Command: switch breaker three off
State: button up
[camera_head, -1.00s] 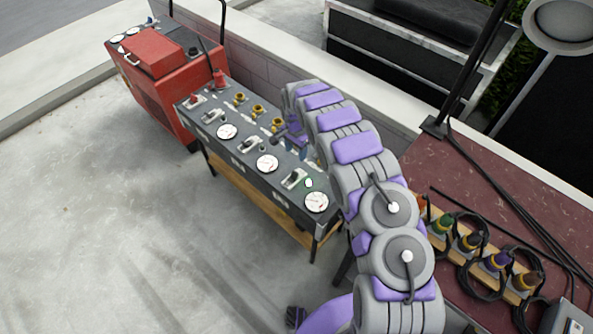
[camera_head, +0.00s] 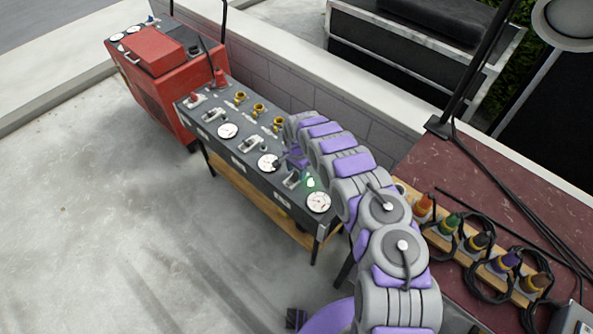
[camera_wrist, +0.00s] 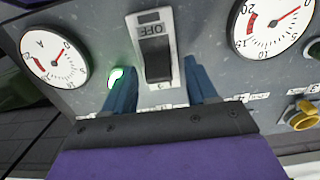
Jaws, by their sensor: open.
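The control panel (camera_head: 237,166) is a long dark grey bench with breaker switches, round gauges and yellow sockets. The breaker nearest its right end (camera_head: 291,180) sits close to a lit green lamp (camera_head: 311,182). In the wrist view, a breaker (camera_wrist: 157,62) has a dark rocker in a pale frame, with OFF reading upside down. A lit green lamp (camera_wrist: 117,77) is left of it. My gripper (camera_wrist: 156,66) is open, its blue fingers on either side of the rocker's lower part. Contact cannot be told. In the head view my gripper (camera_head: 293,160) is over the panel's right part, partly hidden by my arm.
Gauges flank the breaker at left (camera_wrist: 54,60) and right (camera_wrist: 272,24). A yellow socket (camera_wrist: 302,117) is at the lower right. A red machine (camera_head: 160,70) stands beyond the panel. A dark red table (camera_head: 480,190) with coloured connectors is at right. The floor at left is clear.

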jog(key=shift+d, duration=0.15)
jog(key=c, duration=1.1)
jog(key=shift+o, duration=0.2)
